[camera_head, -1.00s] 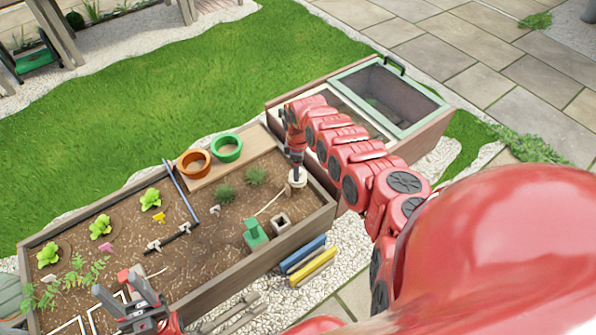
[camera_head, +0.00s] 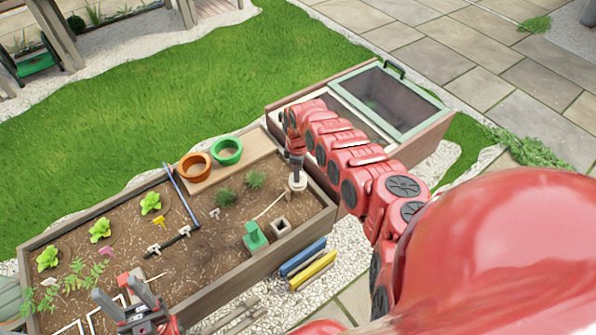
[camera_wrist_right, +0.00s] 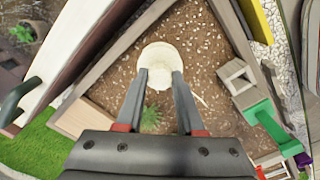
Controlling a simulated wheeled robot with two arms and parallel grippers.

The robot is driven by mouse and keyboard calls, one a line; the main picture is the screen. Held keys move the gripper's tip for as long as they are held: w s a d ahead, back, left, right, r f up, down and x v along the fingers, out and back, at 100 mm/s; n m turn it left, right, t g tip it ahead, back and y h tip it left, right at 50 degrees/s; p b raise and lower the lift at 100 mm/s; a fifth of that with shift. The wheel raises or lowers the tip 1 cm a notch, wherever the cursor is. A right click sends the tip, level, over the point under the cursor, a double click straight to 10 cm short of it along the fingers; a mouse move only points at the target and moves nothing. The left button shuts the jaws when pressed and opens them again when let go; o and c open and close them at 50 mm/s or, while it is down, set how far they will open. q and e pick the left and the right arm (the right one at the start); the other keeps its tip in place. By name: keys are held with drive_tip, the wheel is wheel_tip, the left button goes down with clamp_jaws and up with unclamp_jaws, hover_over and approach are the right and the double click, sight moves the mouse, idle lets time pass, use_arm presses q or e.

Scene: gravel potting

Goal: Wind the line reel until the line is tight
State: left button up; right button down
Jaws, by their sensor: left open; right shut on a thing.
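The line reel (camera_head: 299,184) is a pale cream round piece at the right end of the soil bed. It also shows in the right wrist view (camera_wrist_right: 158,56). My right gripper (camera_head: 297,174) points down at it and is shut on it, with one finger on each side in the wrist view. The fingers and the wrist hide part of the grip. A thin pale line (camera_head: 268,207) lies over the soil to the reel's left; I cannot tell how tight it is. My left gripper (camera_head: 122,294) is open and empty over the near left of the bed.
A cold frame (camera_head: 440,138) stands behind my right arm.

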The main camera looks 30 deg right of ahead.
drive_tip(key=m+p, duration=0.1)
drive_tip(key=m, duration=0.2)
drive_tip(key=shift+a+r+p, duration=0.1)
drive_tip(key=shift+p, duration=0.2)
drive_tip(key=m, duration=0.2)
drive_tip(key=shift+m+p, duration=0.35)
drive_tip(key=shift+m, duration=0.05)
drive_tip(key=m, duration=0.3)
drive_tip(key=shift+m, duration=0.4)
drive_tip(key=m, duration=0.9)
drive_tip(key=shift+m, duration=0.4)
drive_tip(key=shift+m+b, duration=0.6)
drive_tip(key=shift+m, duration=2)
